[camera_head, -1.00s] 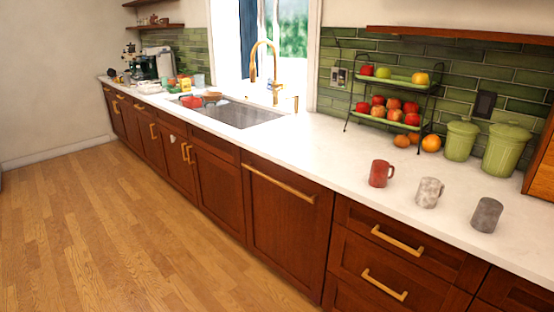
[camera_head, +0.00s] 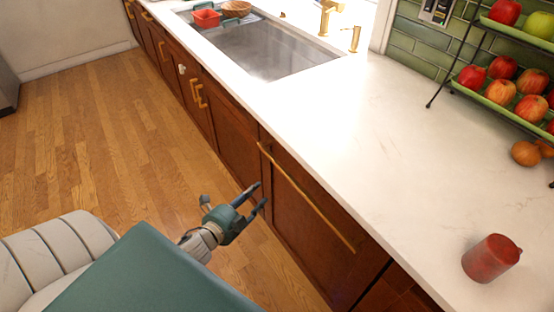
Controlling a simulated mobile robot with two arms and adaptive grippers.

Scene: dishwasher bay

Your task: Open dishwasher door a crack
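The dishwasher door (camera_head: 295,232) is a brown wood panel under the white counter. It looks shut, flush with the cabinets beside it. Its long brass handle (camera_head: 305,195) runs along the top edge. My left gripper (camera_head: 258,197) is in front of the door's left edge, below and close to the handle's left end. Its two dark fingers are apart with nothing between them. I cannot tell whether a fingertip touches the door. My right gripper is not in view.
A red mug (camera_head: 490,258) stands on the white counter (camera_head: 375,130) at the right. A fruit rack (camera_head: 500,95) stands behind it. The sink (camera_head: 265,50) is at the back. The wood floor (camera_head: 110,140) to the left is clear.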

